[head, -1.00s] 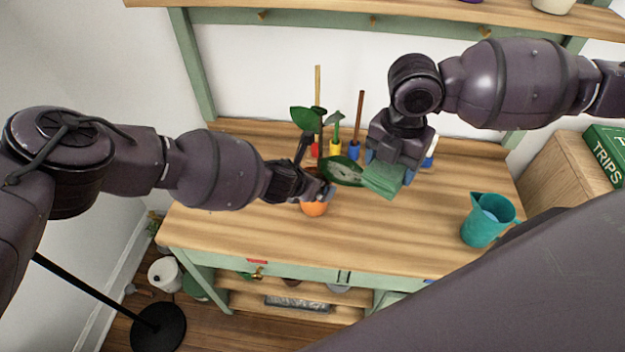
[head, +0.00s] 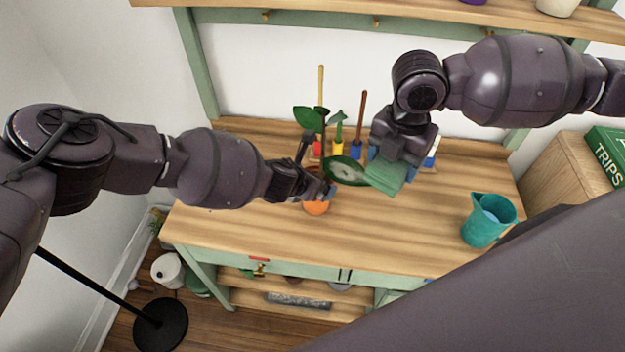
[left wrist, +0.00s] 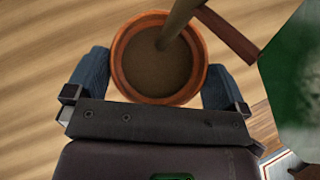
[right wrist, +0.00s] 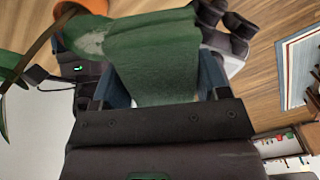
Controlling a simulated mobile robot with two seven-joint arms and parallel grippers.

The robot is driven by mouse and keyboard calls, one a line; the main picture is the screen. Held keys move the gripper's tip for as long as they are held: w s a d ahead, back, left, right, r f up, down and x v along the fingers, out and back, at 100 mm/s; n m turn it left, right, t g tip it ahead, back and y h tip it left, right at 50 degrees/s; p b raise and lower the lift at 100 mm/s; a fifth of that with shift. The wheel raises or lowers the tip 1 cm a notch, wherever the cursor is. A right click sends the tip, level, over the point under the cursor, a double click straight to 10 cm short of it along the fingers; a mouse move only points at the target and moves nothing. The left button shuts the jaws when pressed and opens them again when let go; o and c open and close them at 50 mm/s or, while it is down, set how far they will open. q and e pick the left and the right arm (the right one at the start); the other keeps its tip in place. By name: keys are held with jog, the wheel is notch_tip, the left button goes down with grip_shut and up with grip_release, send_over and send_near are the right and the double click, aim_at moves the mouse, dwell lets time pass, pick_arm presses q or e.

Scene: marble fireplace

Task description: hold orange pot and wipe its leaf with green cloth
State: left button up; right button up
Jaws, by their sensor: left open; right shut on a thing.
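The orange pot (head: 316,208) stands upright on the wooden table, with soil and a stem in it in the left wrist view (left wrist: 150,62). My left gripper (head: 322,190) is open, with its blue fingers on either side of the pot; I cannot tell if they touch it. A large green leaf (head: 343,172) with a whitish patch leans right from the plant; part of it shows in the left wrist view (left wrist: 292,95). My right gripper (head: 392,164) is shut on the green cloth (head: 385,178). The cloth overlaps the leaf's right end; contact is unclear.
Small hand tools (head: 338,135) with coloured handles stand at the table's back, behind the plant. A teal pitcher (head: 486,222) stands at the right. The table front (head: 380,240) is clear. A shelf (head: 400,18) runs above.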

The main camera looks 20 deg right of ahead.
aim_at(343, 169)
pick_arm(q)
jog(key=shift+w+d+f+b, duration=0.2)
jog(key=shift+d+f+b, duration=0.15)
jog(key=shift+f+b, duration=0.15)
pick_arm(e)
jog(key=shift+f, duration=0.65)
pick_arm(q)
jog(key=c, duration=0.4)
dwell(0.4)
pick_arm(e)
jog(key=w+a, duration=0.2)
jog(key=w, duration=0.1)
jog(key=w+a, duration=0.1)
jog(key=w, duration=0.1)
jog(key=shift+w+r, duration=0.1)
jog(key=shift+w, duration=0.1)
jog(key=shift+w+a+f, duration=0.3)
jog(key=shift+w+f, duration=0.3)
jog(key=shift+w+a+f, duration=0.3)
jog(key=shift+w+f, duration=0.25)
jog(key=shift+w, duration=0.05)
jog(key=shift+w+a+f, duration=0.3)
jog(key=shift+w+f, duration=0.3)
